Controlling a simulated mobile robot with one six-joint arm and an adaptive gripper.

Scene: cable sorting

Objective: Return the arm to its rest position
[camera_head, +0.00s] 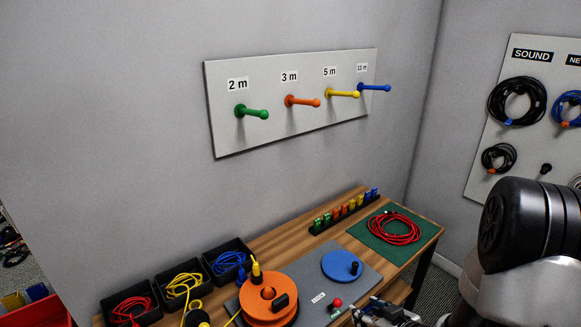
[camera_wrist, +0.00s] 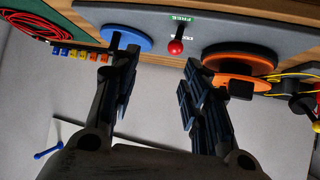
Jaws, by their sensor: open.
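My gripper (camera_wrist: 156,68) is open and empty in the wrist view, its two dark fingers spread apart. Part of it (camera_head: 385,313) shows at the bottom edge of the head view, by the front edge of the workbench (camera_head: 290,240). Beyond the fingers in the wrist view are a red knob (camera_wrist: 176,47), a blue disc (camera_wrist: 128,38) and an orange reel (camera_wrist: 240,62). My arm covers the lower right of the head view. Much of the gripper is cut off by the frame there.
A coiled red cable (camera_head: 394,229) lies on a green mat (camera_head: 427,233). Black bins (camera_head: 150,285) with red, yellow and blue cables stand at the left. A wall panel (camera_head: 225,130) has empty coloured pegs. A second panel (camera_head: 500,75) holds black and blue cables.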

